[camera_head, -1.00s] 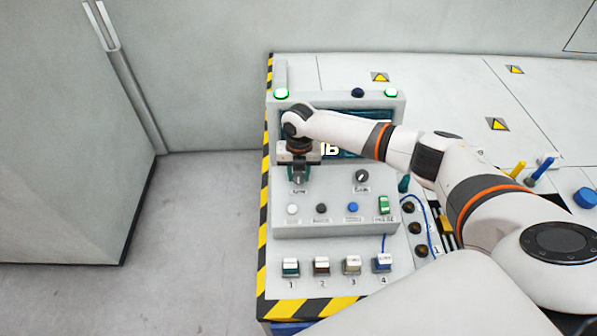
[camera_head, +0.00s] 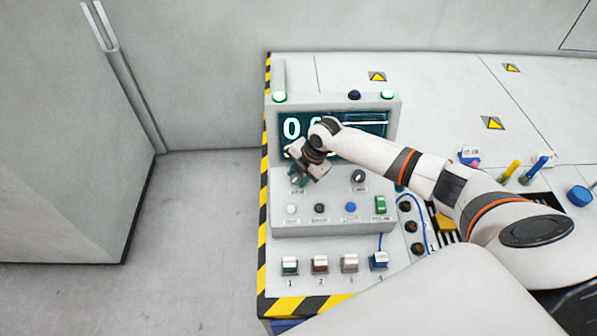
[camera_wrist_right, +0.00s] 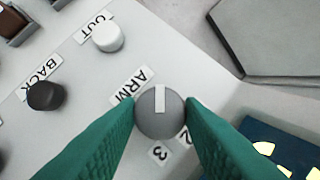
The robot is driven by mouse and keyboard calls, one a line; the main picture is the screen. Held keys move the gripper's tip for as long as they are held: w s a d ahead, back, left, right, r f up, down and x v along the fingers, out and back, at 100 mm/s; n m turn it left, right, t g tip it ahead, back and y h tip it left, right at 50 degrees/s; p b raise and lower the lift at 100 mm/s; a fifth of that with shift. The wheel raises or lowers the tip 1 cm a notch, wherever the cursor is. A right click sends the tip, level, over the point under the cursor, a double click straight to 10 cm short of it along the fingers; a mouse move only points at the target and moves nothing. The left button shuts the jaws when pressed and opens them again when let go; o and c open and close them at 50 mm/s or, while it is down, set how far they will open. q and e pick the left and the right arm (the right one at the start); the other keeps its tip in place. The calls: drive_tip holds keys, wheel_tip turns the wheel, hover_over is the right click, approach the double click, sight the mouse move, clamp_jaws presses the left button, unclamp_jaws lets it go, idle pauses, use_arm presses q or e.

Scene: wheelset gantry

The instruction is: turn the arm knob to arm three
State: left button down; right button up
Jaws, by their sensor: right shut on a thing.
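The arm knob (camera_wrist_right: 148,122) is a round grey knob with a white pointer bar, beside the label ARM (camera_wrist_right: 130,86) on the grey control panel (camera_head: 335,222). In the right wrist view its bar points toward the top of the picture. The figures 3 (camera_wrist_right: 159,153) and 2 (camera_wrist_right: 186,136) show below it, partly covered by the fingers. My right gripper (camera_wrist_right: 160,108) has its green fingers on both sides of the knob, shut on it. My left gripper is out of view.
A second black knob (camera_head: 358,177) sits to the right on the panel. The display (camera_head: 372,128) stands behind, partly covered by my right arm. Numbered blocks (camera_head: 320,264) line the front.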

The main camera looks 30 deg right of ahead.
drive_tip(key=m+t+p, duration=0.1)
drive_tip(key=m, duration=0.3)
drive_tip(key=shift+s+t, duration=0.15)
drive_tip(key=shift+t, duration=0.25)
drive_tip(key=shift+s+m+t+p, duration=0.1)
drive_tip(key=shift+m+t+p, duration=0.7)
drive_tip(key=shift+m, duration=1.2)
drive_tip(key=o, duration=1)
drive_tip(key=shift+f, duration=0.1)
drive_tip(key=shift+b+v, duration=1.4)
drive_tip(key=shift+v, duration=4.65)
drive_tip(key=shift+f, duration=0.1)
